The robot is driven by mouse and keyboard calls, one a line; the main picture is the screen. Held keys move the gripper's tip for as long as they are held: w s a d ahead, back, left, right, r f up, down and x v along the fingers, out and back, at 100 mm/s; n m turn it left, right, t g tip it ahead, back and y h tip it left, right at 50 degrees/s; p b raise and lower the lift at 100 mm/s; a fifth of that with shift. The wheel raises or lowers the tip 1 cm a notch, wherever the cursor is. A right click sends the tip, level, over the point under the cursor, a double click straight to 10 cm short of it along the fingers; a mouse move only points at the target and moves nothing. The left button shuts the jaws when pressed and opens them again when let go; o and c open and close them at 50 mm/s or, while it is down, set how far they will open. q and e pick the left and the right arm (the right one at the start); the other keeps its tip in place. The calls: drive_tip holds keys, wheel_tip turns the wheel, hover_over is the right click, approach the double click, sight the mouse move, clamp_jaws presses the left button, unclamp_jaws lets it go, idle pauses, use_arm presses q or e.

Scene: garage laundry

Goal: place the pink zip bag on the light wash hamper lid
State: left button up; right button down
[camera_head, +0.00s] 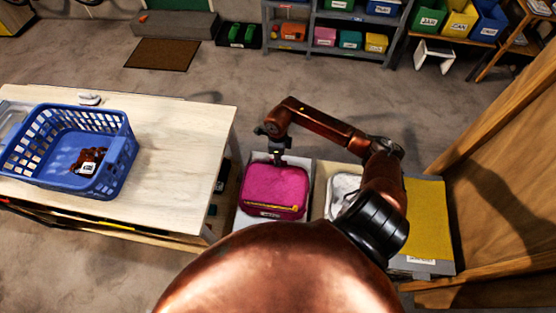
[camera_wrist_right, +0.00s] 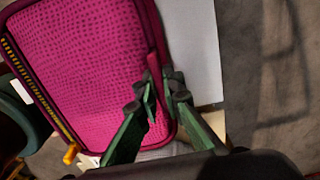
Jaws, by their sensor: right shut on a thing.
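The pink zip bag (camera_head: 275,187), with a yellow zip along its front edge, is at or just above a pale hamper lid (camera_head: 240,218). I cannot tell whether it rests on the lid. The bag covers most of the lid, and I cannot read the hamper's label. My right gripper (camera_head: 279,154) is at the bag's far edge. In the right wrist view, the green fingers of the right gripper (camera_wrist_right: 165,90) are shut on the edge of the bag (camera_wrist_right: 90,60), with a pale surface beside it. My left gripper is not in view.
A hamper with white cloth (camera_head: 344,185) and a yellow-topped one (camera_head: 427,215) stand to the right, partly behind my arm. A wooden table (camera_head: 180,135) with a blue basket (camera_head: 118,150) is at left. A shelf (camera_head: 315,50) stands at the back.

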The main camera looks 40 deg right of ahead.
drive_tip(key=shift+f, duration=0.15)
drive_tip(key=c, duration=2.1)
unclamp_jaws()
drive_tip(key=shift+w, duration=0.1)
drive_tip(key=shift+r, duration=0.2)
wheel_tip(320, 180, up, 12)
